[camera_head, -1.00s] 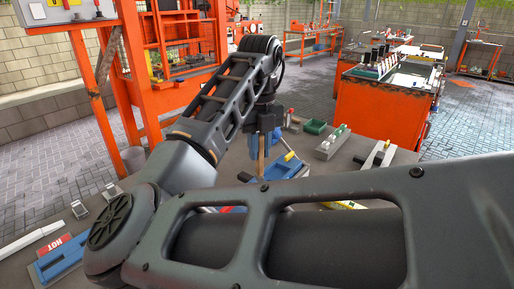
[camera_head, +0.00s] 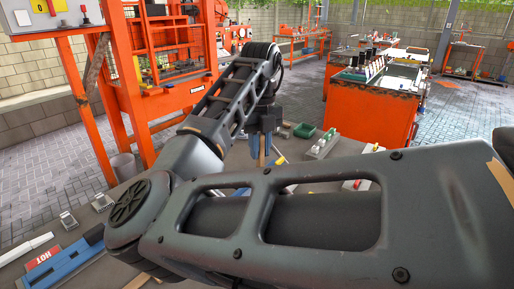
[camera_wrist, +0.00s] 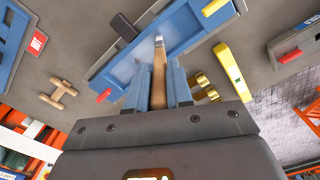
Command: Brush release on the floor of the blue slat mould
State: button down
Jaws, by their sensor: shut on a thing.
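My gripper (camera_wrist: 160,88) is shut on a brush, whose wooden handle (camera_wrist: 159,80) stands between the blue-grey fingers in the wrist view. The brush's pale metal end (camera_wrist: 158,41) points over the blue slat mould (camera_wrist: 187,28). The mould lies slanted across the upper middle, with a paler floor partly hidden behind the brush and fingers. I cannot tell whether the bristles touch the floor. In the head view my gripper (camera_head: 264,148) points down over the bench, and my own arm hides most of the mould.
A yellow level (camera_wrist: 232,71) and brass cylinders (camera_wrist: 206,86) lie right of the gripper. Another blue mould (camera_head: 75,258) lies by a red HOT sign (camera_head: 44,257). A green tray (camera_head: 304,131) stands behind the gripper.

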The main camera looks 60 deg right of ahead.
jog(key=shift+d, duration=1.25)
jog(key=d+p, duration=0.1)
jog(key=d, duration=0.2)
jog(key=shift+d, duration=0.1)
jog(key=shift+r, duration=0.15)
jog(key=shift+r+p, duration=0.55)
jog(key=shift+p, duration=0.15)
